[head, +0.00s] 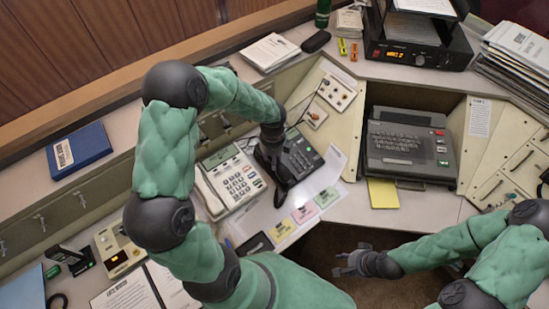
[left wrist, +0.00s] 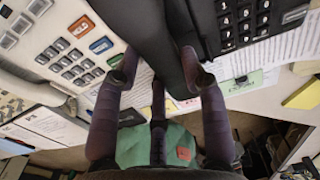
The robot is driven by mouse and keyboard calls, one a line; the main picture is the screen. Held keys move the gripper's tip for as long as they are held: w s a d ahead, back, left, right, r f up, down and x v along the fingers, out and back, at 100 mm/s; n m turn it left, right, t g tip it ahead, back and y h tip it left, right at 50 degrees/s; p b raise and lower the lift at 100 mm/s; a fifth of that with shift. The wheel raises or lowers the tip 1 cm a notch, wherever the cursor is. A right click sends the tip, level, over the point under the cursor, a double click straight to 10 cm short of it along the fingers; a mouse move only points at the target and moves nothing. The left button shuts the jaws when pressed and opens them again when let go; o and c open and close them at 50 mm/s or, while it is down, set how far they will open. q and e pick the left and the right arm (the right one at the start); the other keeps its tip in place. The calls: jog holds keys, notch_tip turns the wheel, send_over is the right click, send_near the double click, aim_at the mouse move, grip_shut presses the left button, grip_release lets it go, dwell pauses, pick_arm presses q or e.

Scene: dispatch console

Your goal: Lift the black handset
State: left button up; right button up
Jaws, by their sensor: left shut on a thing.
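The black desk phone (head: 303,153) stands on the console, right of the white phone (head: 238,184). Its black handset (head: 281,178) lies along the phone's left side, partly covered by my left arm. In the left wrist view the handset (left wrist: 152,28) runs between the fingers of my left gripper (left wrist: 159,72), which is shut on it. The black keypad (left wrist: 243,20) is on the right there. I cannot tell whether the handset is clear of its cradle. My right gripper (head: 355,262) is open and empty, in front of the console.
Pink, green and yellow notes (head: 305,212) lie in front of the phones. A grey keyboard machine (head: 409,142) is to the right, with a yellow pad (head: 382,193) before it. A blue binder (head: 78,150) and a clipboard (head: 128,293) lie left. Open floor is below the console's edge.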

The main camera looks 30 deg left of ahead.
pick_arm(q)
jog(key=s+d+r+p, duration=0.1)
jog(key=s+r+p, duration=0.7)
jog(key=s+r, duration=0.4)
jog(key=shift+s+d+r, duration=0.35)
jog(key=shift+r, duration=0.4)
